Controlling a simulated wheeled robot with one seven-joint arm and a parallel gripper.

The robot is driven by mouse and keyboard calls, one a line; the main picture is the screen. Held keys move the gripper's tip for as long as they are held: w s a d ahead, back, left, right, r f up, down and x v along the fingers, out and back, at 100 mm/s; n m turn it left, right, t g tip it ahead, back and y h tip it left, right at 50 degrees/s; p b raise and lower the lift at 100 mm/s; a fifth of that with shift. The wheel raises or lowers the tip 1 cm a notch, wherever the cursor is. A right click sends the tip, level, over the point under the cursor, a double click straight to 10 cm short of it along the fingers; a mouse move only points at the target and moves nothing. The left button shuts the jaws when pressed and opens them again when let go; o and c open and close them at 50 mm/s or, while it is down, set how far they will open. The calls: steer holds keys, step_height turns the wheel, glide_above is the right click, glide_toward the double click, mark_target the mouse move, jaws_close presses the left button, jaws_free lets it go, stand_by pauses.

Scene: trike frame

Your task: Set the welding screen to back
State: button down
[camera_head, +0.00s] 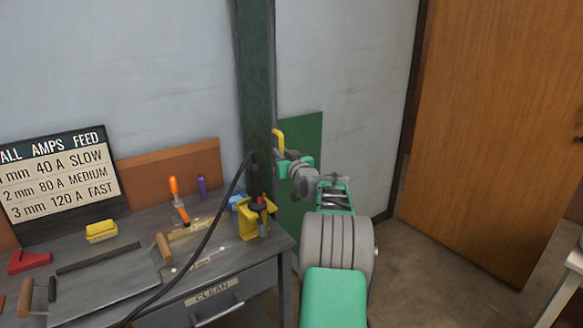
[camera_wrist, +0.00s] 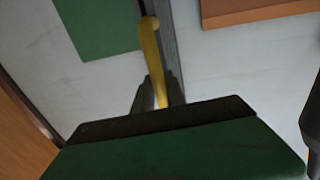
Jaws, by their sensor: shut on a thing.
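The welding screen (camera_head: 303,183) is a flat green panel that shows just right of the dark green post in the head view. It also shows at the top left of the wrist view (camera_wrist: 98,28). A yellow bent handle (camera_head: 279,141) stands at its upper left, by the post. My gripper (camera_head: 281,157) is shut on this handle. In the wrist view the dark fingers (camera_wrist: 160,92) lie on both sides of the yellow handle (camera_wrist: 151,45). My arm hides the lower right of the screen, and how the handle joins it is unclear.
The dark green post (camera_head: 254,80) stands beside the screen. A workbench (camera_head: 262,283) with tools, a yellow clamp (camera_head: 250,222) and a black cable (camera_head: 218,222) is at left. A wooden door (camera_head: 490,130) is at right, with bare floor (camera_head: 430,280) before it.

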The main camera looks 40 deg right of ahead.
steer(key=x, duration=0.2)
steer(key=shift+w+a, duration=0.15)
steer(key=shift+w, duration=0.25)
steer(key=shift+r, duration=0.1)
steer(key=c, duration=1.8)
jaws_free()
steer(key=shift+o, duration=0.9)
steer(key=shift+w, duration=0.2)
steer(key=shift+o, duration=1.3)
steer(key=shift+s, duration=0.1)
